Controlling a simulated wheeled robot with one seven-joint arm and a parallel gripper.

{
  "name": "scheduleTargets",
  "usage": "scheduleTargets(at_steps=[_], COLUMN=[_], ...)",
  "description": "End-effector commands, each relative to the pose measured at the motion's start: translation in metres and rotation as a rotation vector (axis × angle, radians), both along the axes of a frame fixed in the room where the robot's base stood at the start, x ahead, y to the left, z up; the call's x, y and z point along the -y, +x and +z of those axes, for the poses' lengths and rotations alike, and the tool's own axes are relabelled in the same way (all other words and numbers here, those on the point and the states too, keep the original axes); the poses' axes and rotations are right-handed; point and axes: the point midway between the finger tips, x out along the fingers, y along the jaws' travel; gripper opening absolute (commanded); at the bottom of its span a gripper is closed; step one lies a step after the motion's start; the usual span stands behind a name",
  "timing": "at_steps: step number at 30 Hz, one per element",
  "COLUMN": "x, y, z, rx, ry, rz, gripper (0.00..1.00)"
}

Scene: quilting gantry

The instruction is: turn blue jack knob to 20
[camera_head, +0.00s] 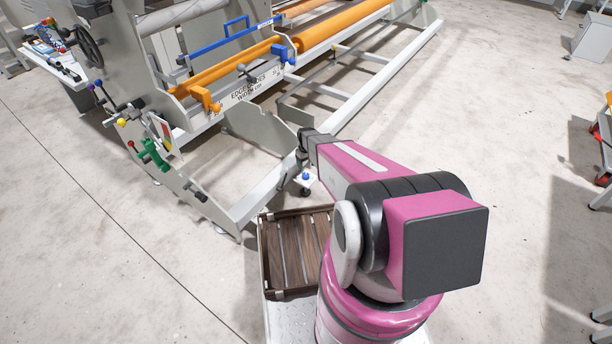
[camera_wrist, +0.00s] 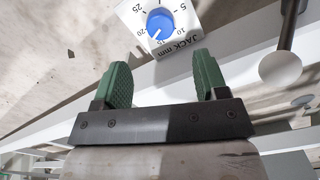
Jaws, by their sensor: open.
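The blue jack knob (camera_wrist: 160,23) sits on a white dial plate (camera_wrist: 188,42) marked "JACK mm", with numbers from 5 to 25 around it. Its white mark points to the lower left in the wrist view, seemingly between 15 and 20; the exact reading is too small to tell. My gripper (camera_wrist: 161,62) is open and empty, its two green fingers apart. The knob lies beyond the fingertips, roughly centred between them and not touched. In the head view the small blue knob (camera_head: 306,176) shows just below the end of my arm, whose fingers are hidden there.
A rounded grey knob on a rod (camera_wrist: 280,68) stands right of the dial. The gantry's grey side plate (camera_head: 262,125) and white floor rail (camera_head: 375,85) are close to my arm. A wooden slatted crate (camera_head: 262,255) is near my base. Open floor lies to the left.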

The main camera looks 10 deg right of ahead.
Motion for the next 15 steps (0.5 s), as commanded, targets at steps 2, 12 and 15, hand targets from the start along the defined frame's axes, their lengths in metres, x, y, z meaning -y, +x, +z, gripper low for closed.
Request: scheduleTargets(at_steps=[2, 12, 15], x=[0.0, 0.0, 0.0], y=[0.001, 0.002, 0.001], z=[-0.013, -0.072, -0.084], rx=[-0.001, -0.001, -0.001], ry=[0.001, 0.0, 0.0], rz=[-0.001, -0.002, -0.002], gripper=[0.67, 0.67, 0.67])
